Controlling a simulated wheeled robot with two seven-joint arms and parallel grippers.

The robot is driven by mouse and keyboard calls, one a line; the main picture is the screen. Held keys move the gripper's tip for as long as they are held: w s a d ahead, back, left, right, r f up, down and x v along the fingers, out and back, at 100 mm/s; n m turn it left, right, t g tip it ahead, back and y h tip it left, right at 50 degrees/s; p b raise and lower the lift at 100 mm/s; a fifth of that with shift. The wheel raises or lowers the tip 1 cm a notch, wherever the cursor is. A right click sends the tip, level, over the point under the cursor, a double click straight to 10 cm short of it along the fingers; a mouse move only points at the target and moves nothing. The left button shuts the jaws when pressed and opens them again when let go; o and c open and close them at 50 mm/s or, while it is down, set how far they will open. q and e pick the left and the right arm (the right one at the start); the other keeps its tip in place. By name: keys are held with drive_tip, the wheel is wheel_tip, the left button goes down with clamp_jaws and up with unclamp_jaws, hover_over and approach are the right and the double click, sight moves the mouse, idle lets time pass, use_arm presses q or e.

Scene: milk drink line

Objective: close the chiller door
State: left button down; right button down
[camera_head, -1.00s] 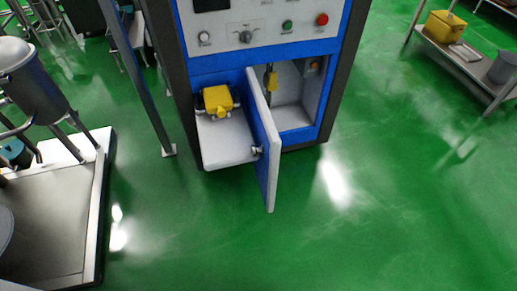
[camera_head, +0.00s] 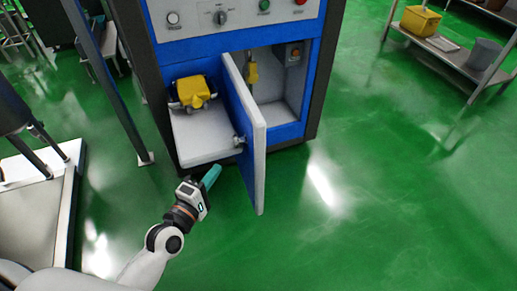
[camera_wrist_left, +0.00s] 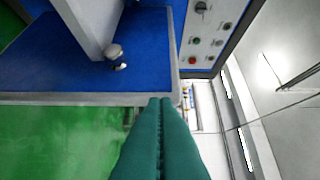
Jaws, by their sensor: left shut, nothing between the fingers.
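The chiller door (camera_head: 258,165) stands open, swung out from the front of the blue and dark grey cabinet (camera_head: 275,38). It has a blue face, pale edges and a small silver knob (camera_head: 239,140). My left gripper (camera_head: 213,174) is low in front of the cabinet, to the left of the door. Its teal fingers (camera_wrist_left: 160,108) are shut and empty. In the left wrist view the blue door face (camera_wrist_left: 60,78) and knob (camera_wrist_left: 115,52) lie ahead of the fingers; I cannot tell whether they touch. My right gripper is out of view.
A yellow item (camera_head: 192,90) sits on a white shelf (camera_head: 200,140) left of the door. The open compartment (camera_head: 280,90) is right of it. A metal post (camera_head: 115,95) and platform (camera_head: 45,215) stand left.

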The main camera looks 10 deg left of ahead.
use_arm(q)
approach(254, 134)
drive_tip(key=w+a, duration=0.2)
drive_tip(key=w, duration=0.2)
drive_tip(key=shift+w+d, duration=0.45)
drive_tip(key=shift+d, duration=0.35)
drive_tip(key=shift+w+d, duration=0.5)
drive_tip(key=shift+d, duration=0.25)
